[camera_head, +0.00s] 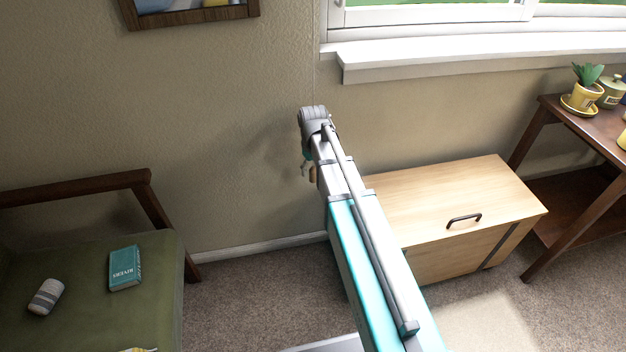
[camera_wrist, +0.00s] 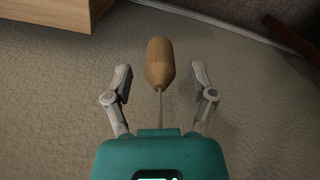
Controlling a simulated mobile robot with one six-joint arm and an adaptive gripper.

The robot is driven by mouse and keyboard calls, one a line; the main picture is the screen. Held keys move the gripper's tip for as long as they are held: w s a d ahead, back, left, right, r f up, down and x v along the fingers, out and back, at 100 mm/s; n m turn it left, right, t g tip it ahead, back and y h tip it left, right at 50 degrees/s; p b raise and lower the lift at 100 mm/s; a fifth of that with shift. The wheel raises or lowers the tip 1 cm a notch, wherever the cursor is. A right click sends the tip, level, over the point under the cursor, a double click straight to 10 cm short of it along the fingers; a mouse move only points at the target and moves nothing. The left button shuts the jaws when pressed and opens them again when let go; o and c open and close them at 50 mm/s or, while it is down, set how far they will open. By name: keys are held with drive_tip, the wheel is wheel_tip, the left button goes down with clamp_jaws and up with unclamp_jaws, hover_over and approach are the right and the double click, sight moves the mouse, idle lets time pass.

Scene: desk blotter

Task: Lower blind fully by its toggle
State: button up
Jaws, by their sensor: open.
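The toggle (camera_wrist: 160,63) is a tapered wooden knob on a thin cord (camera_wrist: 159,105). In the wrist view it lies between the two fingers of my gripper (camera_wrist: 160,78), with a gap on each side. My gripper is open and holds nothing. The blind itself is not clearly in view; only the lower part of the window (camera_head: 435,14) shows.
A white windowsill (camera_head: 480,58) juts from the wall above right. A wooden chest (camera_head: 450,195) stands on the carpet right of my arm. A green-cushioned chair (camera_head: 85,290) is at left, holding a teal book (camera_head: 125,268). A plant table (camera_head: 585,125) stands far right.

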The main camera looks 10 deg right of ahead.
drive_tip(key=shift+f+b, duration=1)
drive_tip(key=shift+f, duration=0.3)
clamp_jaws()
